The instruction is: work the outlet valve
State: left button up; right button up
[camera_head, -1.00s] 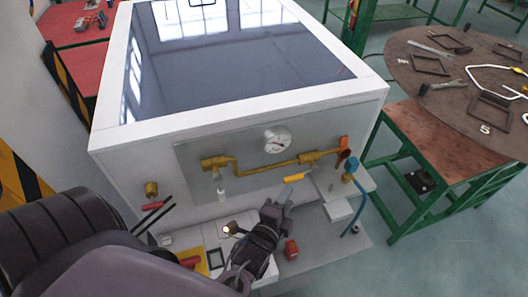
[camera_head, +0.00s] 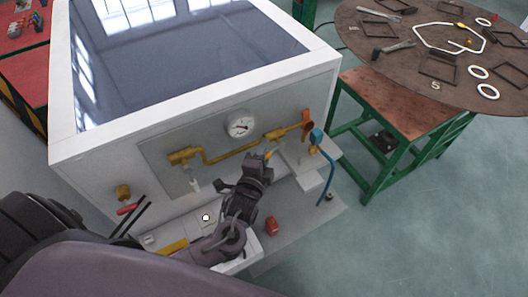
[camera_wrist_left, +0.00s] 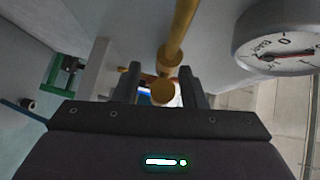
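The brass pipe (camera_head: 220,155) runs along the front panel of the white generator cabinet. A brass valve (camera_head: 276,134) sits near its right end, with a yellow lever (camera_head: 268,155) below it, mostly hidden by my left gripper. My left gripper (camera_head: 262,160) reaches up to this valve from below. In the left wrist view the brass valve body (camera_wrist_left: 163,92) shows between the two dark fingers of the gripper (camera_wrist_left: 160,85). The fingers are apart, with gaps beside the brass; I cannot make out contact. My right gripper is in neither view.
A round pressure gauge (camera_head: 241,125) is just above the pipe and close to the hand in the wrist view. An orange-red handle (camera_head: 306,122) and a blue fitting with hose (camera_head: 317,138) stand to the right. A red block (camera_head: 271,226) lies on the lower ledge.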

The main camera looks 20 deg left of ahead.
pick_arm(q)
grip_shut()
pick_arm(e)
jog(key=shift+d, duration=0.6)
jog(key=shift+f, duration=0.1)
pick_arm(q)
jog(key=shift+w+d+f+n+t+y+b, duration=0.2)
jog(key=shift+f+n+t+b, duration=0.55)
jog(key=shift+b, duration=1.15)
jog(key=shift+w+d+f+n+t+y+b, duration=0.1)
jog(key=shift+f+n+t+y+b, duration=0.25)
jog(key=shift+n+t+b, duration=1.1)
jog(key=shift+w+d+f+n+t+y+b, duration=0.2)
jog(key=shift+f+n+b, duration=0.4)
jog(key=shift+b, duration=1.7)
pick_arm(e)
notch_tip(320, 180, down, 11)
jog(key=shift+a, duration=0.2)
pick_arm(q)
jog(key=shift+a+r, duration=0.1)
jog(key=shift+a, duration=0.05)
